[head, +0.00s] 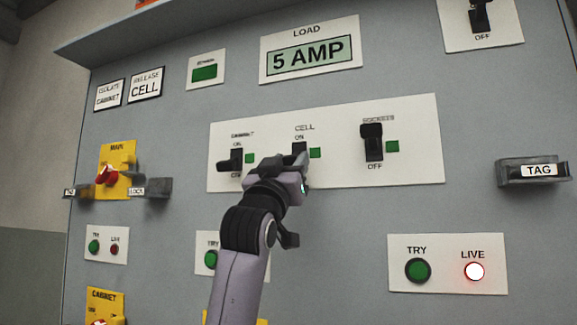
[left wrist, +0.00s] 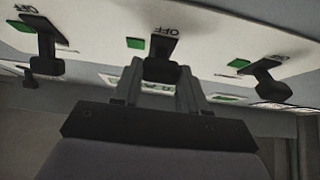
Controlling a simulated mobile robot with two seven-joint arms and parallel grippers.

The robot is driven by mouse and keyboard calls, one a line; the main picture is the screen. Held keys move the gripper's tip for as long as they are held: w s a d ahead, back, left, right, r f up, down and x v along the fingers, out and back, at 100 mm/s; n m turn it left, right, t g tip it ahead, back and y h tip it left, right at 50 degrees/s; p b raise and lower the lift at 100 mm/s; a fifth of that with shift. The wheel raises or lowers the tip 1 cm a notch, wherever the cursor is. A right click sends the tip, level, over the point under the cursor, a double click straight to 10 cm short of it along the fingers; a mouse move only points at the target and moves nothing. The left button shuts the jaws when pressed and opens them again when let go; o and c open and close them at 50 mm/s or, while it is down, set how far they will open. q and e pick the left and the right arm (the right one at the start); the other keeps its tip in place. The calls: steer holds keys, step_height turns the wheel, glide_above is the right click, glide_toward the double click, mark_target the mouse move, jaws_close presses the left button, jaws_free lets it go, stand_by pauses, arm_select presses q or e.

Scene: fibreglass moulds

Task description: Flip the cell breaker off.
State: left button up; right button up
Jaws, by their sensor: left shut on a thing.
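The cell breaker (head: 299,147) is the middle black lever on a white three-switch panel (head: 340,175). Its upper end shows just under the word ON in the head view; my gripper hides the rest. A green square (head: 316,153) sits to its right. My left gripper (head: 283,167) is at this lever, coming from below. In the left wrist view, upside down, the cell lever (left wrist: 161,66) stands between the two fingers of my left gripper (left wrist: 158,82), which is shut on it. The OFF mark (left wrist: 163,30) shows there. My right gripper is in neither view.
The cabinet lever (head: 231,161) is close on the left and the sockets lever (head: 372,142) on the right. A TAG holder (head: 533,172) sticks out at right. A yellow main isolator (head: 117,170) is at left. The LIVE lamp (head: 474,271) glows below right.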

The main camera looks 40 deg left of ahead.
arm_select(q)
steer(key=shift+a+r, duration=0.1)
stand_by(0.3)
steer(key=o, duration=0.9)
steer(key=shift+o, duration=0.8)
steer(key=shift+w, duration=0.1)
steer(key=b+v, duration=0.1)
steer(key=v, duration=0.6)
steer(key=shift+b, duration=0.4)
